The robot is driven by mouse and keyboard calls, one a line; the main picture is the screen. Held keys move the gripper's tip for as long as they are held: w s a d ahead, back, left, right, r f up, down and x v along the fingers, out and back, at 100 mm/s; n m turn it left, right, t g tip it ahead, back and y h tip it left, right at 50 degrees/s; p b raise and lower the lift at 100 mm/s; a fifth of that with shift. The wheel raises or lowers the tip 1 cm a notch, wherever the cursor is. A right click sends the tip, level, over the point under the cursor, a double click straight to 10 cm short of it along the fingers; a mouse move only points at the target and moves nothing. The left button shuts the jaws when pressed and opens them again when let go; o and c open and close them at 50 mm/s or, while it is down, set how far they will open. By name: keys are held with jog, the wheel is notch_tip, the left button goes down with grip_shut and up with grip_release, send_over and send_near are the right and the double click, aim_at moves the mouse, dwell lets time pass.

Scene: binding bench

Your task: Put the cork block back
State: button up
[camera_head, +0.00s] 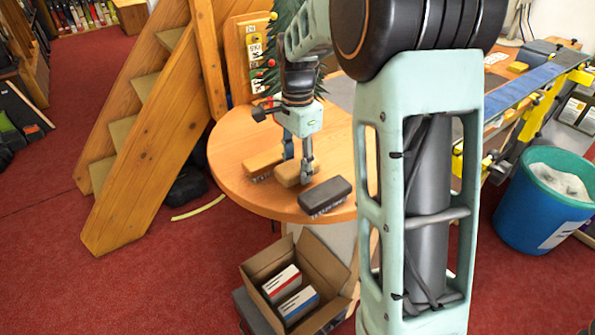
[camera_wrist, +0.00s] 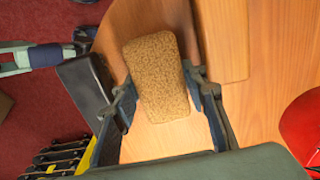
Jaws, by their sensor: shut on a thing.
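The cork block (camera_head: 286,174) is a tan, speckled slab at the round wooden table, between two other blocks. In the wrist view the cork block (camera_wrist: 158,75) fills the middle, with its near part between my fingers. My gripper (camera_head: 298,170) points down over the table and is shut on the cork block, one finger against each long side. In the wrist view my gripper's fingertips (camera_wrist: 158,79) meet the block's edges. I cannot tell whether the block rests on the tabletop or is slightly raised.
On the table (camera_head: 233,152), a wooden-backed brush (camera_head: 262,163) lies left of the cork and a dark block (camera_head: 325,195) lies right. An open cardboard box (camera_head: 258,275) with small boxes stands below. A blue bin (camera_head: 530,215) stands right. Wooden steps (camera_head: 150,130) rise left.

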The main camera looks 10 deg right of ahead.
aim_at(298, 164)
jog(key=shift+f, duration=1.15)
jog(key=shift+f, duration=0.2)
jog(key=o, duration=0.8)
jog(key=shift+o, duration=0.2)
notch_tip(298, 164, up, 12)
jog(key=shift+r+p, duration=0.2)
jog(key=shift+p, duration=0.1)
